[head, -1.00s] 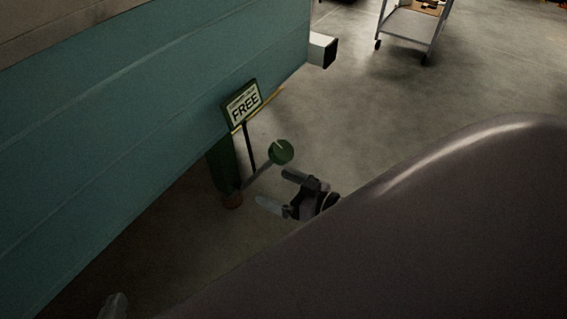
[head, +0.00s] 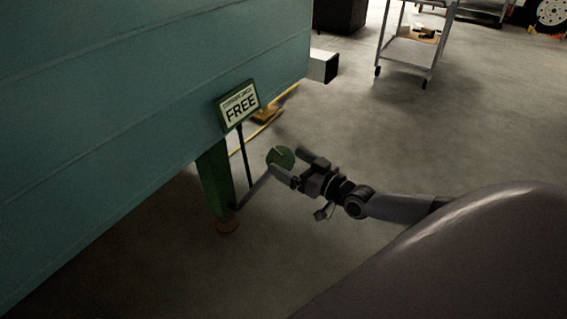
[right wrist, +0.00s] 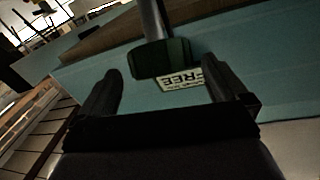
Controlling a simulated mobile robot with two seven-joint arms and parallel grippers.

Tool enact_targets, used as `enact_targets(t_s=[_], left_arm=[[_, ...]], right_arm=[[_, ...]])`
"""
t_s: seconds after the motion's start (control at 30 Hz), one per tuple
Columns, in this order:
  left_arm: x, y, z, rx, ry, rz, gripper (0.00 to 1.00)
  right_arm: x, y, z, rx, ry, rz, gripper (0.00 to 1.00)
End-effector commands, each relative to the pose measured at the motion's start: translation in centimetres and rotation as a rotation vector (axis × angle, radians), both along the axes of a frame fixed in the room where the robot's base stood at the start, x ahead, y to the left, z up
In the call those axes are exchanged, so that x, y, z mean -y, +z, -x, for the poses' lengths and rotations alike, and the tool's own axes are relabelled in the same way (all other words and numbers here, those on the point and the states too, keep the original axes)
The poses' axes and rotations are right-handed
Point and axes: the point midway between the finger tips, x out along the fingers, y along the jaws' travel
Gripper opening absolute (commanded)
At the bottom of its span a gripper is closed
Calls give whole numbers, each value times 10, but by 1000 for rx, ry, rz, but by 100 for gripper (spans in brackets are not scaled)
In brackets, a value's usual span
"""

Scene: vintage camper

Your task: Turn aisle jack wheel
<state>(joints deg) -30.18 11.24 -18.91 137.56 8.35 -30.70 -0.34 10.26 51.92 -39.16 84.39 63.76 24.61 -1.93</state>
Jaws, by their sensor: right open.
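The jack wheel is a green disc (head: 281,156) on a thin grey rod, low beside the teal camper's green jack leg (head: 216,180). My right gripper (head: 287,161) is open, its two fingers pointing at the wheel and reaching either side of its near edge in the head view. In the right wrist view the green wheel (right wrist: 162,59) shows edge-on beyond and between the open fingers (right wrist: 165,82). I cannot tell whether a finger touches it. A sign reading FREE (head: 239,106) stands above. My left gripper is not in view.
The teal camper wall (head: 120,110) fills the left side. A grey wheeled cart (head: 415,45) stands at the back right.

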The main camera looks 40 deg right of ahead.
Motion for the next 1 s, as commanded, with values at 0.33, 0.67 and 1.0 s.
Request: enact_targets(t_s=[0.33,0.67,1.0], left_arm=[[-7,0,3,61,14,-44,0],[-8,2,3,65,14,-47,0],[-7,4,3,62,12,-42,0]], right_arm=[[-7,-1,-26,0,0,0,100],[-8,0,-27,-1,0,0,87],[-7,1,-27,-1,-4,-2,47]])
